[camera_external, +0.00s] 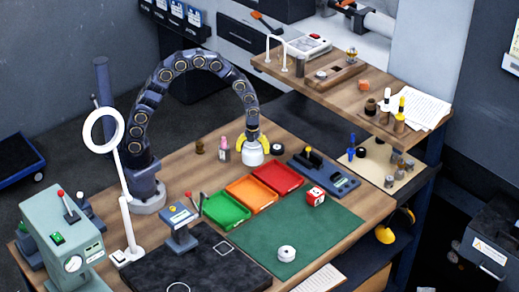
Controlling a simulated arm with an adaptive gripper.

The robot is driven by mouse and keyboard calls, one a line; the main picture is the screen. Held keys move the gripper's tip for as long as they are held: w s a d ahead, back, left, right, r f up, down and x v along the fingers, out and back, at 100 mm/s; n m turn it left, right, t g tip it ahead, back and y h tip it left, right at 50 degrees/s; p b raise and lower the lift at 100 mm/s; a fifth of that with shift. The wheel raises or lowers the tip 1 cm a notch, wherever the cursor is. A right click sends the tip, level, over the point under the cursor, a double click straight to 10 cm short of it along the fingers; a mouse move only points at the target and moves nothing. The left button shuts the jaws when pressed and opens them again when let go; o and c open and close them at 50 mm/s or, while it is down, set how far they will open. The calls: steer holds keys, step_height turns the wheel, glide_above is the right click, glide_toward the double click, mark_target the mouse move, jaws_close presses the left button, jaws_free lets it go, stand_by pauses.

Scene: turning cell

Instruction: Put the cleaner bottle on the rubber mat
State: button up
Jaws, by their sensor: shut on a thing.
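My gripper (252,144), with yellow fingers, is at the back of the wooden bench, behind the red tray. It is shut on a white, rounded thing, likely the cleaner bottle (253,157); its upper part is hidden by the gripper. It looks upright, at or just above the bench top; I cannot tell whether it touches. A green mat (290,240) lies at the front right of the bench. A black mat (200,272) lies at the front left. I cannot tell which is the rubber mat.
Green (227,212), orange (252,194) and red (277,177) trays stand between my gripper and the mats. A red-and-white block (315,196) and a white round piece (287,254) sit on the green mat. A small pink-topped bottle (224,150) stands left of my gripper.

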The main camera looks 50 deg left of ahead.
steer(key=s+d+m, duration=0.2)
steer(key=s+d, duration=0.1)
steer(key=d, duration=0.1)
steer(key=s+d+m, duration=0.2)
steer(key=s+d, duration=0.2)
steer(key=s+d+m, duration=0.2)
steer(key=s+d, duration=0.1)
steer(key=d, duration=0.1)
steer(key=shift+s+r, duration=0.1)
steer(key=shift+s, duration=0.2)
steer(key=shift+d, duration=0.25)
glide_above(293, 226)
step_height(293, 226, down, 10)
steer(key=shift+r, duration=0.15)
steer(key=shift+d+f, duration=0.1)
steer(key=shift+f, duration=1.55)
steer(key=shift+f, duration=0.1)
steer(key=o, duration=1)
